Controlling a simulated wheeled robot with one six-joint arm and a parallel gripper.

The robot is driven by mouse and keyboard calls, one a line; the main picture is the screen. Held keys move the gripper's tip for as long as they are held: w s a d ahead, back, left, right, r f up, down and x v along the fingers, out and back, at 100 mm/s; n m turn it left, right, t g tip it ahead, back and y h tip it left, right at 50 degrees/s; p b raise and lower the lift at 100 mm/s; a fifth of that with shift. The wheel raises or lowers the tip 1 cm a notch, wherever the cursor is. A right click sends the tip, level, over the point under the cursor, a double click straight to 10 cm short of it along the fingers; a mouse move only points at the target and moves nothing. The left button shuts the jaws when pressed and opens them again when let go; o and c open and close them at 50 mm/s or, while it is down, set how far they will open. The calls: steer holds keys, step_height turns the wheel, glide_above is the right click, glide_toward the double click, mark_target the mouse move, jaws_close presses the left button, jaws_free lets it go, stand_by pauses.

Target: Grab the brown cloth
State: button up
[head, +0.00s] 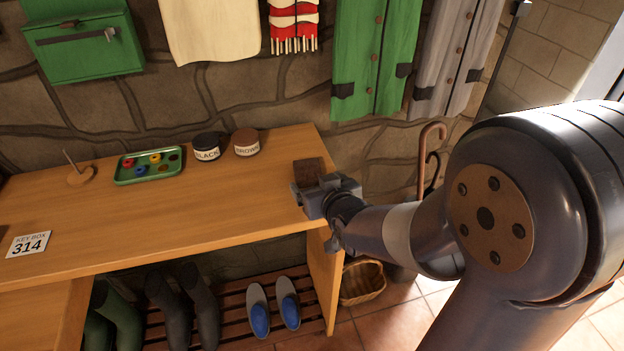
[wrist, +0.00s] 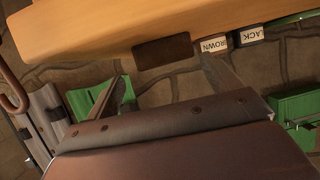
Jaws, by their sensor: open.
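The brown cloth (head: 308,171) is a small dark brown square at the right end of the wooden counter (head: 215,215). It also shows in the wrist view as a dark brown patch (wrist: 163,52) at the counter's edge. My gripper (head: 312,188) is open at the right end of the counter, just in front of the cloth. In the wrist view its two fingers (wrist: 166,82) are spread and empty, and the cloth lies beyond the gap between them. I cannot tell whether a finger touches it.
Coats (head: 377,60) hang behind. Canes (head: 431,150) and a wicker basket (head: 362,283) are at the right. The counter's front is mostly clear.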

mark_target(314, 179)
steer(key=shift+x, duration=2.25)
steer(key=shift+d, duration=0.15)
steer(key=shift+c, duration=0.6)
steer(key=c, duration=0.9)
steer(key=shift+c, duration=0.3)
